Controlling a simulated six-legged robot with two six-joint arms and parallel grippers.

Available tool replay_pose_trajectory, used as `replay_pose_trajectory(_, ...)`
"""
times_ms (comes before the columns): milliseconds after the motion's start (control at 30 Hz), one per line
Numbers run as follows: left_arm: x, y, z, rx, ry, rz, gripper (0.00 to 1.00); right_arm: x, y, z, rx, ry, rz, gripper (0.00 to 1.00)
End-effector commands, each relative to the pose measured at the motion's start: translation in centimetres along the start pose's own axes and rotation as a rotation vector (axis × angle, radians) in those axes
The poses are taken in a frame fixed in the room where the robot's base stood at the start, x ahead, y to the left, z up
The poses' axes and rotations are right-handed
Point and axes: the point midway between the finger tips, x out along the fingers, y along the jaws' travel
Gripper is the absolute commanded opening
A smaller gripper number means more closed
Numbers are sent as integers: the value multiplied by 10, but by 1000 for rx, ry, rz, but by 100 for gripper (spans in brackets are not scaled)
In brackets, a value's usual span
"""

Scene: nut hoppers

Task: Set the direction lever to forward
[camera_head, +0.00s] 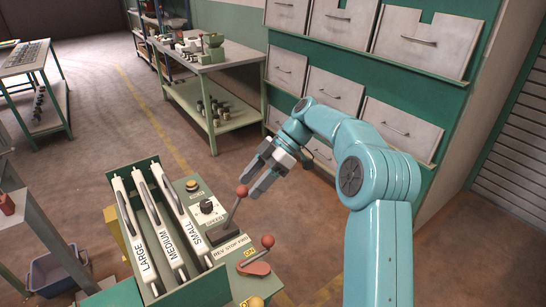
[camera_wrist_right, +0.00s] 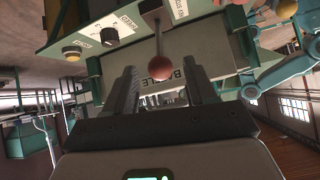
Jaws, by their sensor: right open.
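The direction lever (camera_head: 242,191) is a dark rod with a red ball knob on the control panel, beside the label strip REV STOP FWD (camera_head: 231,246). It leans with its knob up and to the right; I cannot tell its exact setting. My right gripper (camera_head: 250,186) is open at the knob. In the right wrist view the red knob (camera_wrist_right: 160,68) shows in the gap between the two fingers, near their tips; I see no grip on it. My left gripper is not in view.
A second red-knobbed lever (camera_head: 267,242) stands near an ON label. A dial (camera_head: 207,206) and a yellow button (camera_head: 192,185) are on the panel. Long handles marked LARGE, MEDIUM and SMALL (camera_head: 187,222) lie left. A drawer cabinet (camera_head: 399,81) stands behind my right arm.

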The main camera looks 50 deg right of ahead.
Motion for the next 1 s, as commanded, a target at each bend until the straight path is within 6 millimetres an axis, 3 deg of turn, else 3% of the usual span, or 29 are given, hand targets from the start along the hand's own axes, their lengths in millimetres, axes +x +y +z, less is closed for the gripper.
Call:
replay_pose_trajectory(200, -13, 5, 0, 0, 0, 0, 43, -58, 1, -1, 2, -2, 2, 56)
replay_pose_trajectory(400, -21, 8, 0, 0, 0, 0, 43, -85, 0, 0, 1, -2, -1, 56)
replay_pose_trajectory(1000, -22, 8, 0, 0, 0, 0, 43, -93, 0, 1, 1, -1, -3, 56)
